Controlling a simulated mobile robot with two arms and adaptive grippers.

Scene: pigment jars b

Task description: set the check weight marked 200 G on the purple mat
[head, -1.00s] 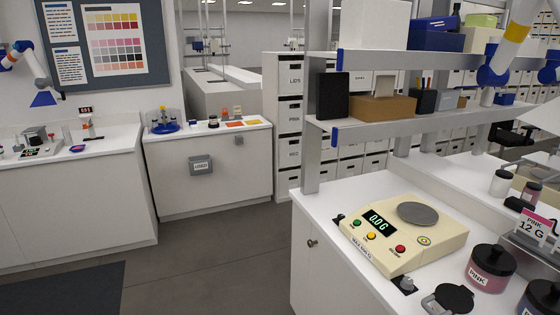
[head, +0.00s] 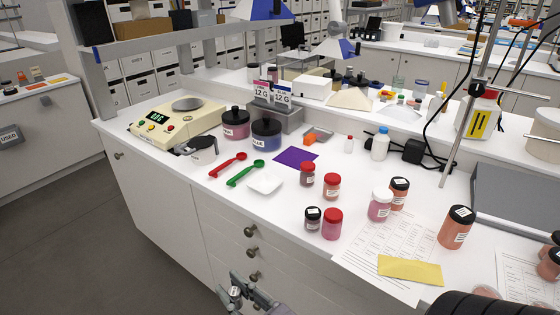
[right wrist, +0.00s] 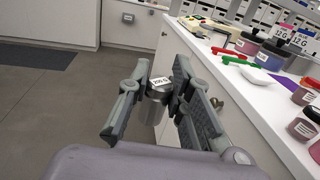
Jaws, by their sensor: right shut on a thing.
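The check weight marked 200 G (right wrist: 158,87) is a small silver cylinder with a white label on top, seen in the right wrist view. My right gripper (right wrist: 160,100) is shut on it, with one finger on each side. In the head view my right gripper (head: 247,292) is low at the bottom, in front of the drawers and below the bench top. The purple mat (head: 296,158) lies flat and bare on the white bench, farther back than the gripper. My left gripper is not in view.
The balance (head: 178,118) is at the left. The bench's front edge lies between gripper and mat.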

